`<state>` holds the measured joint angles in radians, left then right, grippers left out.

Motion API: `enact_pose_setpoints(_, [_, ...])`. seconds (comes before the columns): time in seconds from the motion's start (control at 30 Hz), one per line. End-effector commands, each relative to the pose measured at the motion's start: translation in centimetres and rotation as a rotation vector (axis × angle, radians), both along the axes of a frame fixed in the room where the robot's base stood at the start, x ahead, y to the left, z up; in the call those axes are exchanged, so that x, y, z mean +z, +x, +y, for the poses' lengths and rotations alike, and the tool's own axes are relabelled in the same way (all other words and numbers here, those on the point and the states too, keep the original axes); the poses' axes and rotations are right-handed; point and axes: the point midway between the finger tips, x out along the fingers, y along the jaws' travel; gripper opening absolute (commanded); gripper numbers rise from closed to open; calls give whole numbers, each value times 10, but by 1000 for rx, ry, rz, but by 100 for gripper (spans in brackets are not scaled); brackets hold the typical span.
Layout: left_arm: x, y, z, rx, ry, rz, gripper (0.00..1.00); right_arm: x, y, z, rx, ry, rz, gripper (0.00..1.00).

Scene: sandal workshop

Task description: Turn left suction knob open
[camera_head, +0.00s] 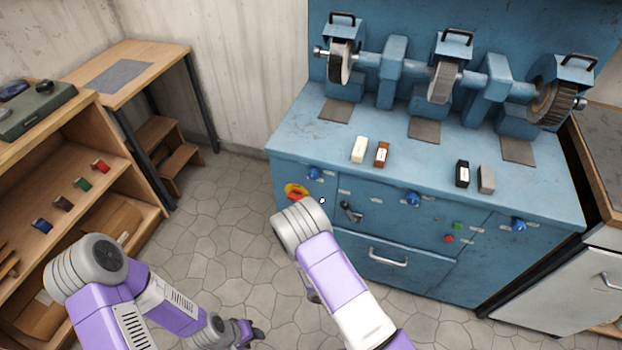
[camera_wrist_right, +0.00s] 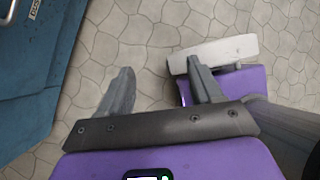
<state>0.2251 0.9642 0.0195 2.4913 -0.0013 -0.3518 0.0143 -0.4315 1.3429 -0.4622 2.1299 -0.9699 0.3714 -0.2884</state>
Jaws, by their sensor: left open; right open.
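The left suction knob (camera_head: 314,173) is a small blue knob at the upper left of the blue grinding machine's front panel. Two similar blue knobs, a middle one (camera_head: 413,199) and a right one (camera_head: 519,224), sit further right. How far the left knob is turned is too small to tell. My left gripper (camera_head: 250,333) is open and empty, low over the stone floor and well apart from the machine. My right gripper (camera_wrist_right: 162,85) is open and empty over the floor in the right wrist view. In the head view it is mostly hidden beneath my right arm.
A red-and-yellow switch (camera_head: 296,191) lies just below the left knob, close to my right arm. The blue machine (camera_head: 310,135) carries several wheels and small blocks. A wooden shelf (camera_head: 120,190) stands left. Stone floor (camera_head: 235,215) is clear between them.

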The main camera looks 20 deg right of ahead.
Motion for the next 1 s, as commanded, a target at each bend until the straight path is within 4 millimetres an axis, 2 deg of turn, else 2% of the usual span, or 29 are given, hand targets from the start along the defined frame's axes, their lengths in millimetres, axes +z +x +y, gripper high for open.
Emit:
enact_pose_setpoints(0.03, [9, 0, 0, 0, 0, 0, 43, 18, 31, -18, 213, -101, 9, 65])
enact_pose_setpoints(0.07, [11, 0, 0, 0, 0, 0, 43, 29, 52, -27, 339, -169, 18, 65])
enact_pose_setpoints(0.1, [15, 0, 0, 0, 0, 0, 43, 46, 83, -35, 503, -263, 28, 65])
enact_pose_setpoints(0.17, [20, 0, 0, 0, 0, 0, 43, 76, 131, -39, 732, -414, 36, 65])
enact_pose_setpoints(0.2, [23, 0, 0, 0, 0, 0, 43, 97, 162, -34, 874, -517, 39, 65])
enact_pose_setpoints(0.27, [27, 0, 0, 0, 0, -1, 43, 130, 205, -18, 1059, -669, 39, 65])
enact_pose_setpoints(0.3, [29, 0, 0, 0, 0, -1, 43, 151, 229, -5, 1166, -763, 39, 65])
enact_pose_setpoints(0.4, [33, 0, 0, 0, 0, -1, 43, 192, 271, 33, 1361, -959, 30, 65])
enact_pose_setpoints(0.5, [35, 0, 0, -1, 0, -1, 43, 216, 292, 61, 1472, -1081, 23, 65])
enact_pose_setpoints(0.63, [34, 0, 0, -1, 0, -1, 43, 227, 306, 73, 1523, -1143, 20, 65])
enact_pose_setpoints(1.0, [17, 0, 0, 0, 0, 0, 43, 225, 352, 45, 1522, -1141, 20, 65])
